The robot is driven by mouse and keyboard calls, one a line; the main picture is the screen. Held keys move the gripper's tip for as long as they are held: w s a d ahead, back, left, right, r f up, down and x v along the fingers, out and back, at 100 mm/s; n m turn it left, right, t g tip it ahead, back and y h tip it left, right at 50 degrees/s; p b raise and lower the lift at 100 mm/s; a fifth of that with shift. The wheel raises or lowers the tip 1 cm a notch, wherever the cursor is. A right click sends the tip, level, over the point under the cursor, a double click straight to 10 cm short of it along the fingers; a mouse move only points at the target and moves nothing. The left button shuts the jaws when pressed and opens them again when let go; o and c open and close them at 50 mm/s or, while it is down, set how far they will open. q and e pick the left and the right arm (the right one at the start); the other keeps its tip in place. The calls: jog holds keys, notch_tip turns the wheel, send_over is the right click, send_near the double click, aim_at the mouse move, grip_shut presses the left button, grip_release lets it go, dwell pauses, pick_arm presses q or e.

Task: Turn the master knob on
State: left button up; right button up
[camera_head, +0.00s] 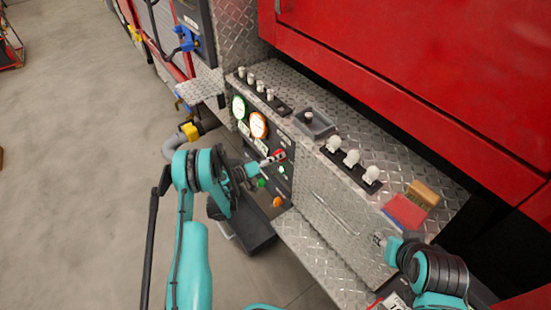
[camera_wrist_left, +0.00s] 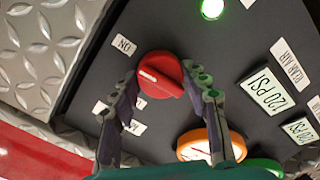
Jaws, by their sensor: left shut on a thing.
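Green and orange gauges (camera_head: 258,125) are above the knob in the head view. White-knobbed levers (camera_head: 351,158) and a red and tan object (camera_head: 407,210) are on the metal ledge. The grey floor (camera_head: 80,210) at left is clear.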

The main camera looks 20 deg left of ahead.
aim_at(284, 137)
pick_arm(q)
jog(key=shift+m, duration=0.6)
jog(key=o, duration=1.2)
jog(key=shift+c, duration=0.2)
notch_tip(284, 137, up, 10)
